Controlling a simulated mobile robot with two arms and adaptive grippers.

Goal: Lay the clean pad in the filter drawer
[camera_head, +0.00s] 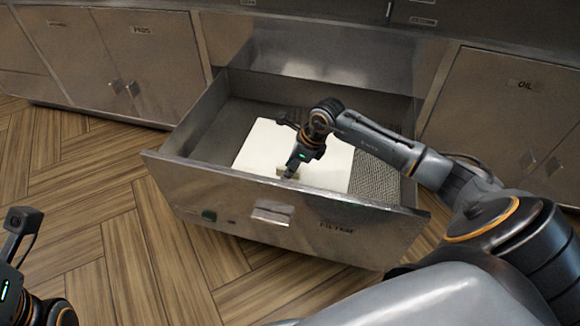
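The pad (325,174), a flat off-white sheet, is inside the open filter drawer (230,192). It covers the middle of a grey mesh floor, and I cannot tell if it rests fully on it. A small beige tab (281,171) shows at its front edge. My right gripper (291,172) points down with its fingertips at this tab, near the drawer's front wall. The fingers look close together, but their grip on the tab is not clear. My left gripper is out of view; only a part of my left arm shows at the lower left edge.
Steel cabinets stand along the back, with a door labelled pads (150,65) at the left and one labelled oil (510,110) at the right. Bare mesh (376,178) shows right of the pad. The wooden floor (110,220) at the left is clear.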

